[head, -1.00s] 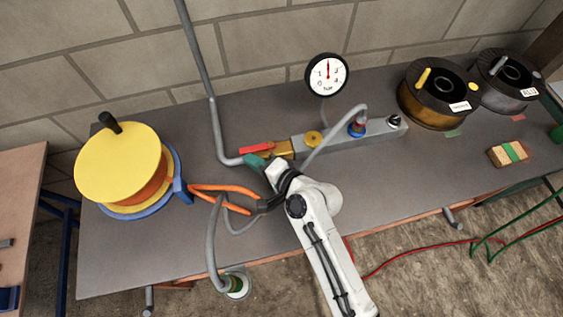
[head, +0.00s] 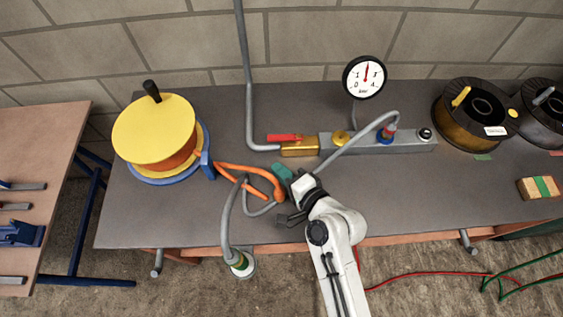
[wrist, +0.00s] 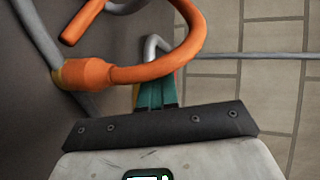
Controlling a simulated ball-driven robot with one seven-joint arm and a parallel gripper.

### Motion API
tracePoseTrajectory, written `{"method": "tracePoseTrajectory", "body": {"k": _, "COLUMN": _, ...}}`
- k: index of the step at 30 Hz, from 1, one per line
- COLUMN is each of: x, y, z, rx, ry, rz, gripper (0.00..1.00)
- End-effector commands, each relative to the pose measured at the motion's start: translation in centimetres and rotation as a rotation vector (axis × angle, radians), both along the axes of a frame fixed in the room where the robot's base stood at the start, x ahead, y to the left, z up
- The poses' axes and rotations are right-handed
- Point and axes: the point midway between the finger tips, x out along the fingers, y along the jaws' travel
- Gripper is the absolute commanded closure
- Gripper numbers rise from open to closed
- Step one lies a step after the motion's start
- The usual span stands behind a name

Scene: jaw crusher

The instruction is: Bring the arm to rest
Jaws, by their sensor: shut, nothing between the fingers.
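My white arm (head: 340,228) reaches up over the front edge of the bench in the head view. My gripper (head: 282,172) has teal fingers, shut and empty, just below the brass valve block (head: 300,148) and beside the orange hose (head: 245,172). In the wrist view the teal fingers (wrist: 156,92) are together, partly hidden behind the dark mount plate. The orange hose (wrist: 155,72) curves across in front of them there. I cannot tell whether the hose touches the gripper.
A yellow hose reel (head: 155,130) stands at the left of the grey bench (head: 420,190). A red valve lever (head: 284,138), a pressure gauge (head: 364,77) and a grey manifold (head: 400,142) are at the back. A grey hose (head: 228,215) hangs over the front edge.

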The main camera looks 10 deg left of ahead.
Motion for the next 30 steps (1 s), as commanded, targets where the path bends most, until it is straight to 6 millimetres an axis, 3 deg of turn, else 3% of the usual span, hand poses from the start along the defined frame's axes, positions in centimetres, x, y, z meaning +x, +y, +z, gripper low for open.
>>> {"method": "tracePoseTrajectory", "body": {"k": 12, "x": -5.6, "y": -1.6, "z": 1.7, "rx": 0.000, "ry": 0.001, "rz": 0.000, "gripper": 1.00}}
{"method": "tracePoseTrajectory", "body": {"k": 22, "x": -6.4, "y": -2.6, "z": 1.8, "rx": -0.041, "ry": -0.008, "rz": 0.007, "gripper": 1.00}}
{"method": "tracePoseTrajectory", "body": {"k": 26, "x": -7.0, "y": -6.4, "z": 0.4, "rx": -0.236, "ry": -0.036, "rz": 0.049, "gripper": 1.00}}
{"method": "tracePoseTrajectory", "body": {"k": 30, "x": -9.3, "y": -14.5, "z": -1.8, "rx": -0.593, "ry": -0.024, "rz": 0.142, "gripper": 1.00}}
